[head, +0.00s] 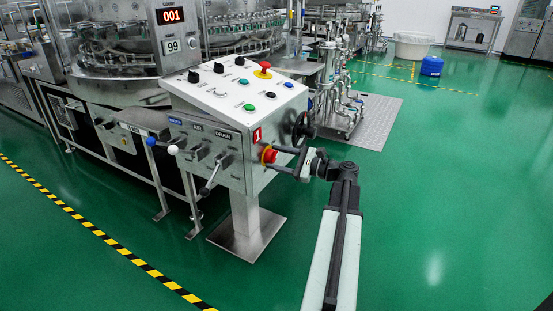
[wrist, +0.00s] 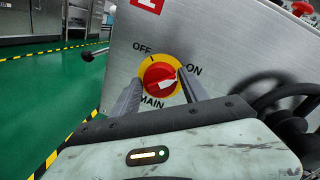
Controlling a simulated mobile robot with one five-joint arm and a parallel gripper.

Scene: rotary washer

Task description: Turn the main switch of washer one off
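The main switch is a red knob on a yellow disc on the side of the washer control box. It shows at the centre of the wrist view (wrist: 160,77) and beside my gripper in the head view (head: 269,155). OFF is printed at its upper left, ON at its right and MAIN below. A white mark on the knob lies on its right side, towards the ON side; its exact angle is hard to tell. My gripper (wrist: 158,88) is open, with one finger on each side of the knob; I cannot tell whether they touch it. It also shows in the head view (head: 277,156).
A black handwheel (wrist: 285,100) stands close to the right of my gripper. Levers (head: 210,182) stick out of the box front. The sloped panel (head: 235,90) carries buttons and a red emergency stop (head: 263,68). The green floor on the right is clear.

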